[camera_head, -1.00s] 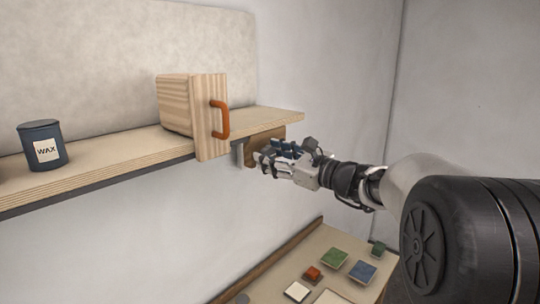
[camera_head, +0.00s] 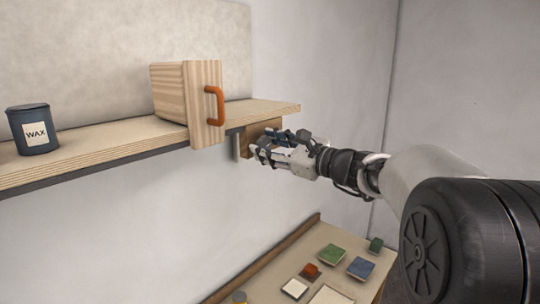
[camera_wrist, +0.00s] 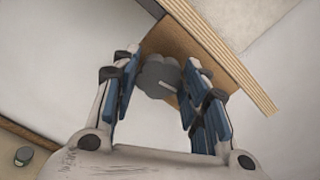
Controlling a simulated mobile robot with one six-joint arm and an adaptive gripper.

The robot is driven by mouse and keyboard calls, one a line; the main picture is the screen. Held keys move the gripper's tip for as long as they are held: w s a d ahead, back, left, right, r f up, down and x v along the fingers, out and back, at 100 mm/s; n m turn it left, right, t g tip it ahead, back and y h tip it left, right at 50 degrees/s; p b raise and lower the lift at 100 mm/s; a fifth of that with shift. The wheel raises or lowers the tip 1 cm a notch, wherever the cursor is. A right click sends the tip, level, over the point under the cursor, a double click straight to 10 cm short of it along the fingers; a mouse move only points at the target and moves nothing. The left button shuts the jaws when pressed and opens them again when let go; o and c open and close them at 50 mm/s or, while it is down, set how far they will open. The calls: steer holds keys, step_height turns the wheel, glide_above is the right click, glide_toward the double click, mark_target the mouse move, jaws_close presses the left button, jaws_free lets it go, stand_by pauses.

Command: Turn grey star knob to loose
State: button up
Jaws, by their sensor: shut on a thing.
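The grey star knob (camera_wrist: 157,76) is in the wrist view, lobed, with a pale line on its face. It sits at the wooden block (camera_wrist: 178,42) under the shelf. My gripper (camera_wrist: 160,72) has its blue-padded fingers on either side of the knob and is shut on it. In the head view my gripper (camera_head: 258,150) reaches in from the right to the wooden block (camera_head: 262,133) under the shelf's right end. The knob is hidden behind my fingers there, and I cannot read its setting.
The shelf (camera_head: 100,152) runs just above my gripper. It carries a wooden box (camera_head: 172,92) with an orange handle (camera_head: 219,105) and a blue wax tin (camera_head: 34,130). Below, a table (camera_head: 300,255) holds a green block (camera_head: 330,254), a blue block (camera_head: 361,267) and other small pieces.

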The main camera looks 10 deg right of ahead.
steer(key=n+b, duration=1.5)
steer(key=b, duration=0.2)
steer(key=shift+a+f, duration=0.1)
steer(key=shift+f, duration=0.05)
steer(key=shift+n+b, duration=0.35)
steer(key=shift+n, duration=0.05)
steer(key=shift+r, duration=0.2)
steer(key=o, duration=0.7)
steer(key=shift+w+f, duration=0.1)
steer(key=shift+f, duration=0.05)
